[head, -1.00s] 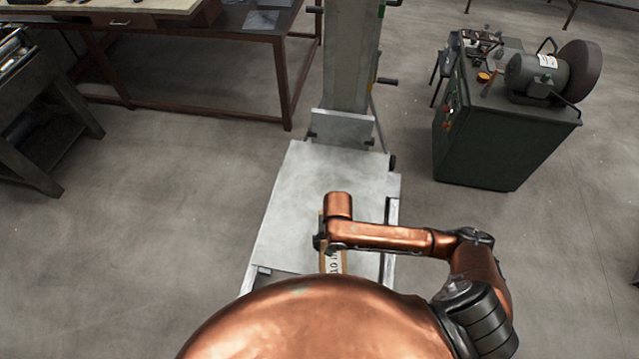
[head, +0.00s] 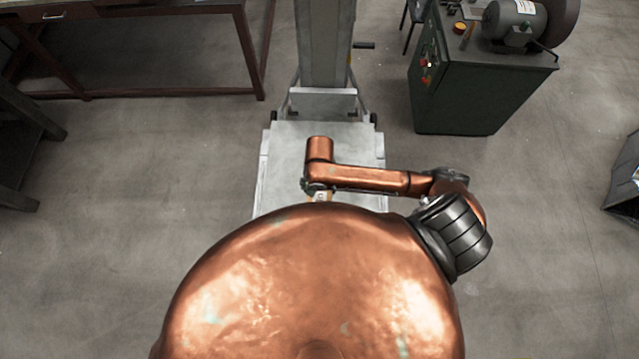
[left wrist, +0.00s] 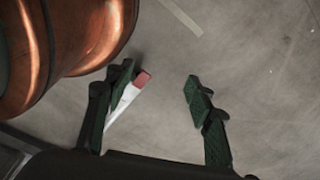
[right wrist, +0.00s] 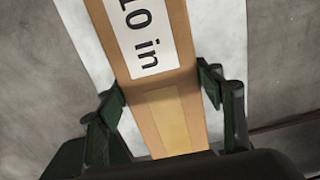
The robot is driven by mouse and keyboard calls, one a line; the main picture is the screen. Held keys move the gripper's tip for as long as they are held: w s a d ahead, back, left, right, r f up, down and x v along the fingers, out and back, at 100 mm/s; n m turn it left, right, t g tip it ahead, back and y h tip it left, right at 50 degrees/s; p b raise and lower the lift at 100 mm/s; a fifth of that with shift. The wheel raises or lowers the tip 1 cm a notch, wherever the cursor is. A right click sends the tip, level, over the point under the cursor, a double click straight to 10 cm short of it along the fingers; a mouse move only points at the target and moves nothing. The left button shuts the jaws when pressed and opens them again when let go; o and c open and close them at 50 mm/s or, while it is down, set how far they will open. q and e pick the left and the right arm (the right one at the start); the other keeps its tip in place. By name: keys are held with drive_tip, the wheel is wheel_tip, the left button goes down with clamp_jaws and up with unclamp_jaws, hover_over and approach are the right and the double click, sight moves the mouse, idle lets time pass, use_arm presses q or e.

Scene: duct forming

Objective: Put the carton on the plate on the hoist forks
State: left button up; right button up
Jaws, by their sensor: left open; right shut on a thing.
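The carton (right wrist: 178,75) is a long brown box with a white label reading "10 in". In the right wrist view my right gripper (right wrist: 164,90) is shut on it, one finger on each side. In the head view only a sliver of the carton (head: 321,196) shows; my own body and right arm hide the rest. The pale plate (head: 285,160) on the hoist (head: 326,45) lies below and beyond the carton. Whether they touch I cannot tell. My left gripper (left wrist: 160,85) is open and empty above the floor. The forks are hidden under the plate.
A green cabinet (head: 470,95) with a grinder (head: 515,22) stands at the right. A brown-legged table (head: 180,92) stands at the back left. A white strip with a red end (left wrist: 125,100) shows by one left finger. Floor on both sides of the plate is clear.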

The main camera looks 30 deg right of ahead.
use_arm(q)
drive_tip(key=shift+w+r, duration=0.2)
drive_tip(key=shift+w, duration=0.25)
use_arm(e)
drive_tip(key=shift+w+d+f, duration=0.85)
drive_tip(key=shift+w+f, duration=0.55)
drive_tip(key=shift+f, duration=0.4)
drive_tip(key=shift+w+d+f, duration=0.9)
drive_tip(key=shift+w+f, duration=0.55)
drive_tip(key=shift+f, duration=0.4)
drive_tip(key=shift+w+d+f, duration=0.85)
drive_tip(key=shift+w+f, duration=0.55)
drive_tip(key=shift+f, duration=0.5)
drive_tip(key=o, duration=2.1)
drive_tip(key=shift+s, duration=0.15)
drive_tip(key=shift+c, duration=0.2)
drive_tip(key=shift+f, duration=0.1)
wheel_tip(320, 180, up, 12)
drive_tip(key=shift+r, duration=0.15)
